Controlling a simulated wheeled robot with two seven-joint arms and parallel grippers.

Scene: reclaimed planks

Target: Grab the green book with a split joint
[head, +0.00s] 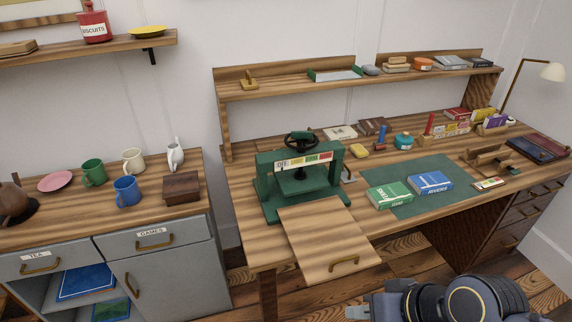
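A green book (390,195) with white lettering lies flat on the dark green mat (407,208) on the wooden desk. A blue book (429,182) lies flat just right of it, also on the mat. A split joint cannot be made out on the green book at this size. My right gripper (358,306) is at the bottom edge, in front of the desk and well short of the green book. It is partly cut off, and its finger opening is unclear. My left gripper is out of view.
A green press (300,172) stands left of the mat, with a wooden board (328,240) jutting past the desk's front edge. Small blocks and book stacks line the back. A wooden stand (487,160) is right of the mat. A grey cabinet (171,281) with mugs stands left.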

